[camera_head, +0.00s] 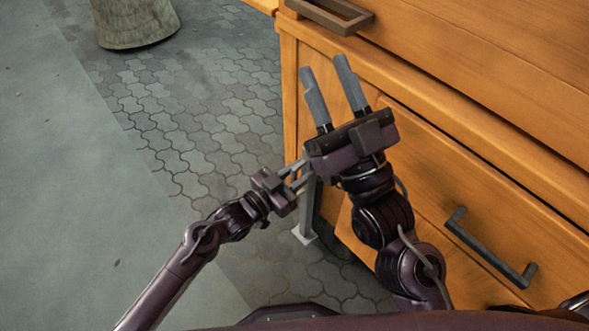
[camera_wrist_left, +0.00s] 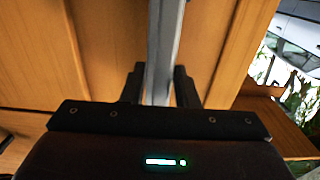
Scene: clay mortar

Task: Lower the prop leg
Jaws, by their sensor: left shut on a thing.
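The prop leg (camera_head: 309,208) is a narrow grey metal bar with a flat foot (camera_head: 305,236). It stands near upright at the left end of the wooden cabinet, its foot low by the paving. My left gripper (camera_head: 299,176) is shut on the leg's upper part. In the left wrist view the leg (camera_wrist_left: 164,45) runs between the two dark fingers (camera_wrist_left: 160,88). Its top in the head view is hidden behind my right gripper (camera_head: 324,66). That right gripper is open and empty, its fingers apart in front of the cabinet's edge.
The orange wooden cabinet (camera_head: 460,130) fills the right side, with a dark bar handle (camera_head: 490,250) low down and a dark frame-like handle (camera_head: 330,14) at the top. A grey stone-like pedestal (camera_head: 136,22) stands far back left. The paving (camera_head: 190,120) at left is clear.

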